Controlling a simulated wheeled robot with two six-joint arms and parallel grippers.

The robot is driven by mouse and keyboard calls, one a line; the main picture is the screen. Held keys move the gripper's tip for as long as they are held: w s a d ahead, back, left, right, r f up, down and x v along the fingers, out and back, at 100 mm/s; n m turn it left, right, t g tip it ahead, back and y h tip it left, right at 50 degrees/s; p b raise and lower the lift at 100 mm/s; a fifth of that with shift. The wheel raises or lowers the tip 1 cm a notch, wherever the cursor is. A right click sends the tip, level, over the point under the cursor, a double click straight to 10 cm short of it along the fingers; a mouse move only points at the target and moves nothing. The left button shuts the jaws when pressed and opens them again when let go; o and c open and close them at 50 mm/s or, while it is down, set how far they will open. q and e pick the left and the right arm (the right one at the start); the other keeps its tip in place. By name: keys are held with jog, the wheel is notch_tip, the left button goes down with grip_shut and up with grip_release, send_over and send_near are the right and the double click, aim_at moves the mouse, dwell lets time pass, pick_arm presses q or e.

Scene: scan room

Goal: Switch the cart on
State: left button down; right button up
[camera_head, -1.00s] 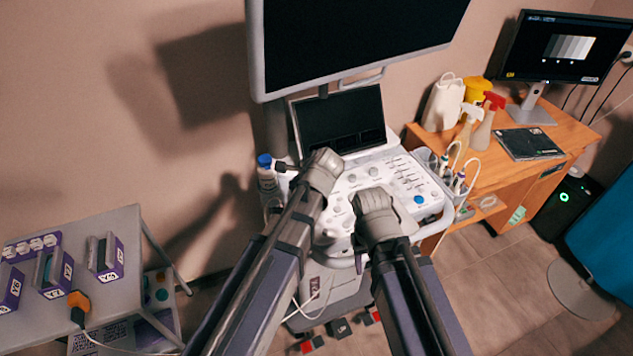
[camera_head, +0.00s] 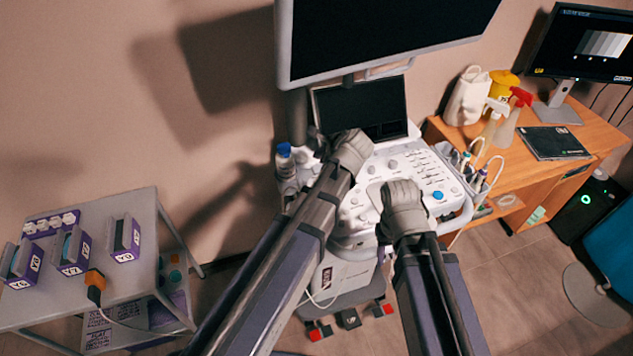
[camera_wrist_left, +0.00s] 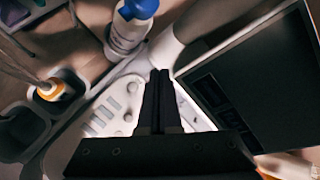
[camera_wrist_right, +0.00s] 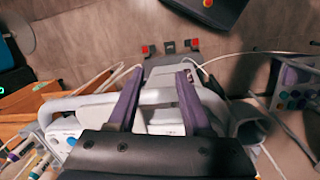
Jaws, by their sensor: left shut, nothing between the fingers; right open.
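The cart (camera_head: 345,268) is a white ultrasound unit with a control panel (camera_head: 420,165) of keys and a blue knob (camera_head: 438,194). Its large monitor (camera_head: 385,35) and smaller tilted screen (camera_head: 360,108) are both dark. My left gripper (camera_head: 317,143) is over the panel's left end, below the small screen. Its fingers are shut and empty above pale keys (camera_wrist_left: 105,110) in the left wrist view; contact cannot be told. My right gripper (camera_wrist_right: 157,85) is open and empty above the cart's front handle area. Its fingertips are hidden in the head view. No power button is identifiable.
A blue-capped bottle (camera_head: 285,162) stands at the panel's left, close to my left gripper. Probes (camera_head: 470,175) hang at its right. A wooden desk (camera_head: 590,130) with spray bottles is on the right. A grey trolley (camera_head: 150,265) with purple boxes is on the left.

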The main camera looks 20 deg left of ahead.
pick_arm(q)
notch_tip(320, 180, down, 8)
jog(key=b, duration=0.7)
jog(key=shift+f+b, duration=0.1)
jog(key=shift+b, duration=0.2)
dwell(1.4)
jog(key=shift+f+b, duration=0.4)
jog(key=shift+f+b, duration=0.35)
jog(key=shift+b, duration=0.05)
dwell(0.6)
jog(key=shift+r, duration=0.1)
jog(key=shift+r+p, duration=0.75)
jog(key=shift+p, duration=0.1)
notch_tip(320, 180, up, 5)
jog(key=p, duration=0.5)
